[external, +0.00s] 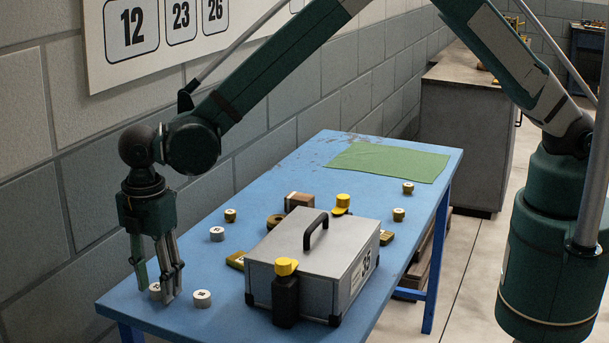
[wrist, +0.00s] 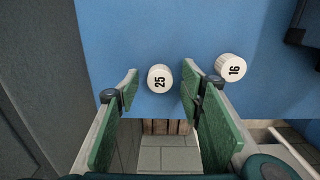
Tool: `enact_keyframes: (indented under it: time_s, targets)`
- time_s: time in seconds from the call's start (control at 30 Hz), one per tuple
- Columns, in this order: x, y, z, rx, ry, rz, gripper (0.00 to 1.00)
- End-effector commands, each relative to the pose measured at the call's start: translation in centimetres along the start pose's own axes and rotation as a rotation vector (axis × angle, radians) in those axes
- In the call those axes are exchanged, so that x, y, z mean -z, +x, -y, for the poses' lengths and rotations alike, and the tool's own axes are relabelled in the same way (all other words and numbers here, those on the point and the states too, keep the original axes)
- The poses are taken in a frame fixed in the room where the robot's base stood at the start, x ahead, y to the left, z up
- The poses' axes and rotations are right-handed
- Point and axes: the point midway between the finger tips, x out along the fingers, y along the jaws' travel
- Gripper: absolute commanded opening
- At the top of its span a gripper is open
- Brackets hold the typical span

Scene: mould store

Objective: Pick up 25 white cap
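The white cap marked 25 (wrist: 160,78) stands upright on the blue table near its edge in the wrist view. In the external view it is the white cap (external: 155,290) at the near left end, partly hidden by my fingers. My gripper (external: 157,296) points down over it, with its green finger pads on either side of the cap. In the wrist view my gripper (wrist: 160,90) is open, with the cap between the fingertips and a gap visible on both sides.
A white cap marked 16 (wrist: 230,67) stands close to my right finger. Another white cap (external: 217,234) is farther back. A grey metal box (external: 300,250) with a handle and a dark bottle (external: 286,300) with a yellow top stand to the right. A green cloth (external: 388,162) lies at the far end.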

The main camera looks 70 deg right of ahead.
Motion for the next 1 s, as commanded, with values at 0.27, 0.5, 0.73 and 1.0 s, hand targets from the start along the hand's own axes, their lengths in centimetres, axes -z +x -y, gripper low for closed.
enact_keyframes:
  time_s: [0.27,0.5,0.73,1.0]
  targets:
    - [0.0,-0.03,0.0,0.0,0.0,0.0,0.39]
    - [0.0,-0.03,0.0,0.0,0.0,0.0,0.19]
    - [0.0,-0.04,0.01,0.0,0.0,0.0,0.15]
    - [0.0,-0.35,0.01,0.0,0.0,0.0,0.15]
